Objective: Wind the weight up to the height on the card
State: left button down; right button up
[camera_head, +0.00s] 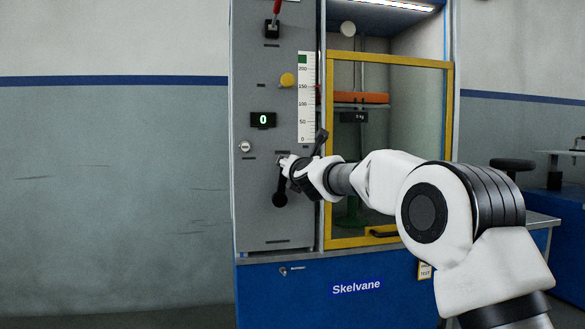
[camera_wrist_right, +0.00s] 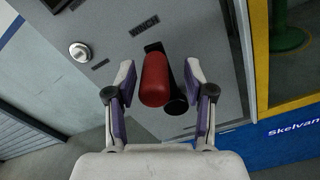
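The winch crank is on the grey panel (camera_head: 273,220). Its red handle (camera_wrist_right: 155,80) and dark crank arm (camera_wrist_right: 178,104) show in the right wrist view; in the head view the crank's dark lower end (camera_head: 280,200) hangs below my gripper. My right gripper (camera_head: 287,168) is open, its fingers on either side of the red handle with visible gaps (camera_wrist_right: 160,100). A dark block with a small kg label (camera_head: 354,117) is behind the yellow-framed door, below an orange bar (camera_head: 362,98). A height scale (camera_head: 306,100) runs from 0 upward. A small card (camera_head: 425,271) is on the blue base, its text too small to read.
The digital display (camera_head: 263,120) reads 0. A yellow knob (camera_head: 287,80), a red lever (camera_head: 277,14) and a silver button (camera_head: 245,147) are on the panel. The yellow door frame (camera_head: 448,110) stands right of the panel. The wall side at left is clear.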

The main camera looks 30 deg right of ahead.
jog(key=shift+s, duration=0.1)
jog(key=v, duration=1.1)
jog(key=shift+s, duration=0.4)
jog(key=shift+f, duration=0.15)
